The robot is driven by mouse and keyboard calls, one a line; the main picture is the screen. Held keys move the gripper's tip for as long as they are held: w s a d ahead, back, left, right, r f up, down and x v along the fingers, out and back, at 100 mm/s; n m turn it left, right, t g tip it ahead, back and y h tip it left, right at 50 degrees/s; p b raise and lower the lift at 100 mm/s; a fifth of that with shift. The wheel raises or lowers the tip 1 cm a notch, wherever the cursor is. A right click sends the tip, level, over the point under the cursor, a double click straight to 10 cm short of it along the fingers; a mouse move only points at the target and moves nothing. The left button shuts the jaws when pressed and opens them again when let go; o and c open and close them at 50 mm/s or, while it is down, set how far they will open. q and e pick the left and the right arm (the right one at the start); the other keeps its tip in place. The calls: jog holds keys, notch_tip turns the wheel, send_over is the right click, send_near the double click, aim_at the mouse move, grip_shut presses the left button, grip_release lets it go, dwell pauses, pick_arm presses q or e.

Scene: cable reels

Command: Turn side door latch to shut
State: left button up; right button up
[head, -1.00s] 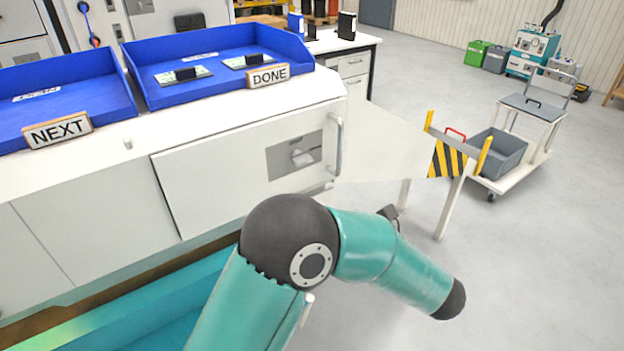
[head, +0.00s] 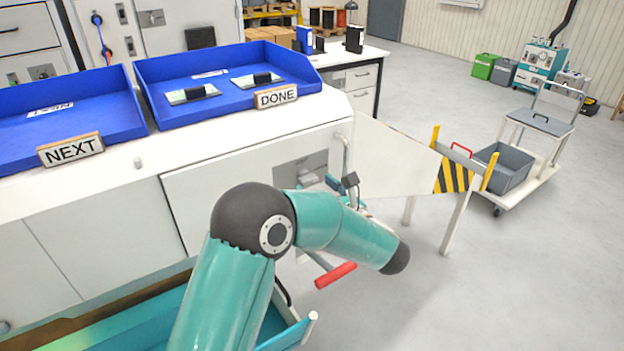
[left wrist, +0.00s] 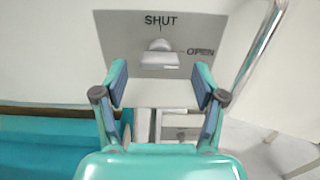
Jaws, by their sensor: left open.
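The side door (head: 235,165) is a white panel below the worktop, flush with the cabinet front. Its grey latch plate (left wrist: 110,30) is marked SHUT at the top and OPEN at the right. The pale latch knob (left wrist: 160,58) sits in the middle of the plate; which mark it points to is hard to tell. My left gripper (left wrist: 161,84) is open, its padded fingers apart just below the knob, with nothing held between them. In the head view my left gripper (head: 325,183) is beside the plate, partly hidden by my arm. My right gripper is out of view.
A metal rail (left wrist: 262,45) stands right of the plate. A white panel (head: 395,160) with a striped end juts out to the right. A red bar (head: 335,275) shows below my arm. Blue trays (head: 230,108) rest on the worktop. Open floor lies right.

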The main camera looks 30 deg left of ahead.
aim_at(307, 178)
pick_arm(q)
jog(key=shift+x, duration=1.3)
jog(key=shift+c, duration=0.3)
jog(key=c, duration=1.1)
